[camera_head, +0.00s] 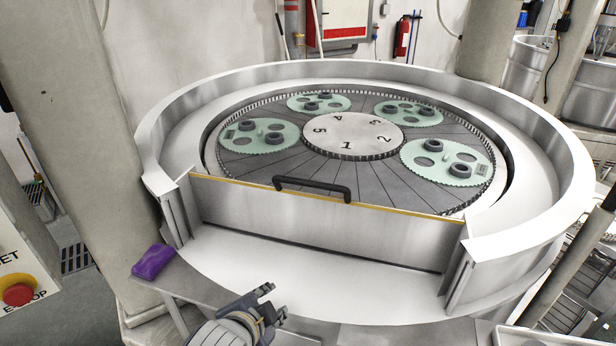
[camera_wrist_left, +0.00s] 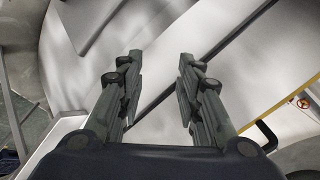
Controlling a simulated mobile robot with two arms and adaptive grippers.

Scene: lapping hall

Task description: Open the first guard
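The guard (camera_head: 320,232) is a flat metal panel across the front opening of the round lapping machine, with a yellow top edge and a black bar handle (camera_head: 312,187) at its upper middle. It stands upright between two side posts. My left gripper (camera_head: 270,302) is in front of and below the guard, apart from the handle. In the left wrist view the two fingers (camera_wrist_left: 160,85) are spread with nothing between them. The handle also shows there at the right edge (camera_wrist_left: 266,134). My right gripper is not in view.
The machine's raised rim (camera_head: 160,150) surrounds a dark lapping plate with several green toothed carriers (camera_head: 258,137) and a numbered centre disc (camera_head: 352,131). A purple cloth-like item (camera_head: 153,262) lies on the ledge at left. A red stop button (camera_head: 19,294) is at far left.

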